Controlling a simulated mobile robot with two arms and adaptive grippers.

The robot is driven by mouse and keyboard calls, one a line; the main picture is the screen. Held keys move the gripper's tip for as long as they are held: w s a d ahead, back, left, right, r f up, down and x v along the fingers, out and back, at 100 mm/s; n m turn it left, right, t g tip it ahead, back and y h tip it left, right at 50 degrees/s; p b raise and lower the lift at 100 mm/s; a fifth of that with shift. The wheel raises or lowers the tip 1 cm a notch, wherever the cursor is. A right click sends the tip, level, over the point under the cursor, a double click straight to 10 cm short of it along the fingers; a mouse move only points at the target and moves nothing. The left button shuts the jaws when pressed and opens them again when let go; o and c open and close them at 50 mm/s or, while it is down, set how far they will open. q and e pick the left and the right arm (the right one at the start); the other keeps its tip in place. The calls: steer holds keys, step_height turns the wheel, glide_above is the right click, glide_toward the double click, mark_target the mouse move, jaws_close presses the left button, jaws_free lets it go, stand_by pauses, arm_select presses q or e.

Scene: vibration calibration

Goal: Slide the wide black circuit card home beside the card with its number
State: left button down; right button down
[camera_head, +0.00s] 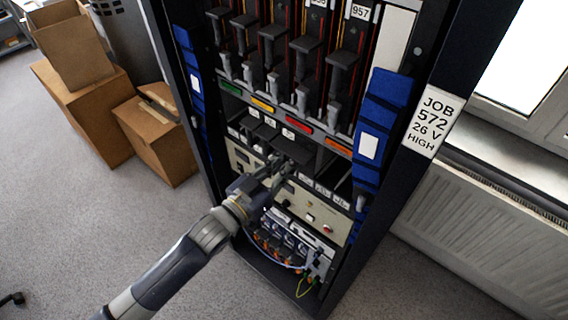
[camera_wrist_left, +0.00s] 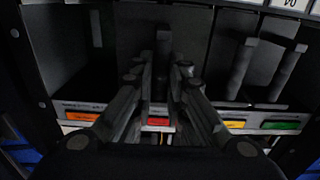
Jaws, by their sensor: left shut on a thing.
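My left gripper (camera_head: 281,166) is at the lower card row of the rack, below the red label. In the left wrist view the gripper (camera_wrist_left: 160,72) is shut on the upright handle (camera_wrist_left: 162,44) of a wide black card (camera_wrist_left: 135,32). The card's front stands among the other cards; how deep it sits I cannot tell. Narrower dark cards (camera_wrist_left: 230,62) with handles stand to its right in that view. On its left is a dark, empty-looking bay (camera_wrist_left: 70,55). In the head view the arm hides much of the held card. My right gripper is not in view.
The rack's upper row holds several black cards (camera_head: 309,45) with handles. Coloured labels (camera_head: 299,124) run along the shelf between rows. Instruments and cables (camera_head: 285,240) fill the rack below. Cardboard boxes (camera_head: 85,110) stand left, a radiator (camera_head: 490,220) right.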

arm_select(q)
steer(key=shift+w+d+r, duration=0.15)
steer(key=shift+w+d, duration=0.1)
steer(key=shift+w, duration=0.05)
stand_by(0.8)
steer(key=c, duration=1.5)
jaws_free()
steer(key=shift+w+d, duration=0.1)
steer(key=shift+f, duration=0.25)
steer(key=shift+f+b, duration=0.35)
steer(key=shift+f, duration=0.15)
steer(key=shift+p+v, duration=0.95)
steer(key=shift+v, duration=1.65)
